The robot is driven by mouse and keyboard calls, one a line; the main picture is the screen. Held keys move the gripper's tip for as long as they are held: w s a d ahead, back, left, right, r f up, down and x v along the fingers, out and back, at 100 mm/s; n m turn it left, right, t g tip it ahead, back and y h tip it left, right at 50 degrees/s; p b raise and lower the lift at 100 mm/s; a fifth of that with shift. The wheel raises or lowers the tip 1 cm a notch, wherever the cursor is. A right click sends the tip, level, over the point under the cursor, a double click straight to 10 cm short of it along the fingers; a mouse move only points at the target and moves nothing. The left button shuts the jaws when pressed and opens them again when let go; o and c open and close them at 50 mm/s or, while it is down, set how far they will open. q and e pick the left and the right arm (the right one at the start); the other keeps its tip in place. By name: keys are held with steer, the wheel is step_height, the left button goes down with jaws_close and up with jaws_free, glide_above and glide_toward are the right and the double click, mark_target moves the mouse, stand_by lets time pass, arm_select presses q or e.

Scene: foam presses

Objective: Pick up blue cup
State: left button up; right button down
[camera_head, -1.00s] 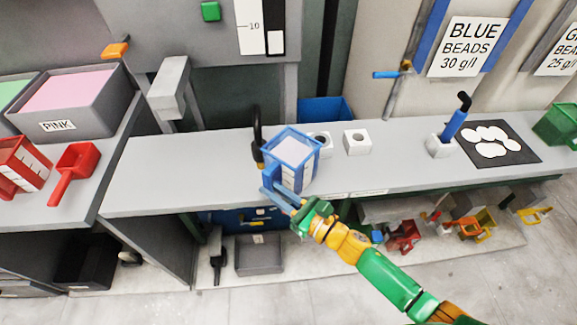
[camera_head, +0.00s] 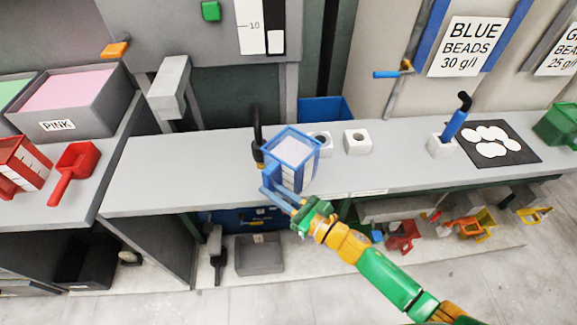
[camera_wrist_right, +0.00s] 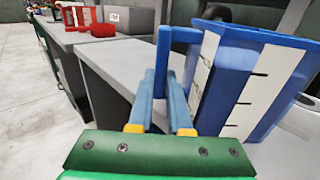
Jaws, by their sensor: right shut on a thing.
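The blue cup (camera_head: 292,160) is a square blue container with a white scale strip and pale contents, at the front edge of the grey bench. My right gripper (camera_head: 273,192) comes from the lower right and is shut on the cup's handle. In the right wrist view the blue fingers (camera_wrist_right: 165,98) close on the blue handle (camera_wrist_right: 178,40), with the cup body (camera_wrist_right: 255,75) to their right. The cup looks upright; I cannot tell whether it touches the bench. My left gripper is not in view.
The grey bench (camera_head: 190,175) is clear left of the cup. White holders (camera_head: 357,141) stand right of it, and a black post (camera_head: 257,135) stands behind. A red scoop (camera_head: 72,170) and red cup (camera_head: 22,166) lie on the left counter. Bins sit below.

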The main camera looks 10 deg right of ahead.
mark_target(269, 179)
steer(key=shift+r, duration=0.1)
stand_by(0.6)
steer(key=r, duration=0.2)
steer(key=s+r+p, duration=0.1)
steer(key=r, duration=0.1)
steer(key=shift+d+r, duration=0.15)
steer(key=shift+r, duration=0.1)
steer(key=s+d+r, duration=0.3)
steer(key=s+r, duration=0.5)
steer(key=s, duration=0.4)
steer(key=shift+s+d+r+p, duration=0.15)
steer(key=shift+d+r+p, duration=0.05)
steer(key=shift+d+p, duration=0.15)
